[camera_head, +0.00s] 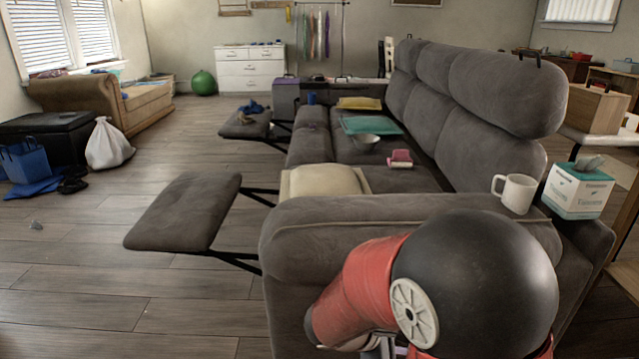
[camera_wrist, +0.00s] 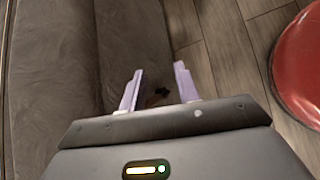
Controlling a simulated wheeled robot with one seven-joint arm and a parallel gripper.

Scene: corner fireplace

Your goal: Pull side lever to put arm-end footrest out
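The grey sofa (camera_head: 340,220) fills the right half of the head view. The near arm-end footrest (camera_head: 185,212) is out, held level on black struts left of the sofa. A second footrest (camera_head: 247,124) is out at the far end. In the wrist view, my gripper (camera_wrist: 159,68) is open, its two purple fingers apart beside grey upholstery (camera_wrist: 50,80). A small dark piece (camera_wrist: 161,92) shows low between the fingers; it may be the side lever, but I cannot tell, nor whether a finger touches it. My arm hides the sofa's near side in the head view.
A white mug (camera_head: 515,192) and a tissue box (camera_head: 577,187) stand at the sofa's near right. A cushion (camera_head: 325,180), a bowl (camera_head: 366,142) and a pink item (camera_head: 400,158) lie on the seats.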

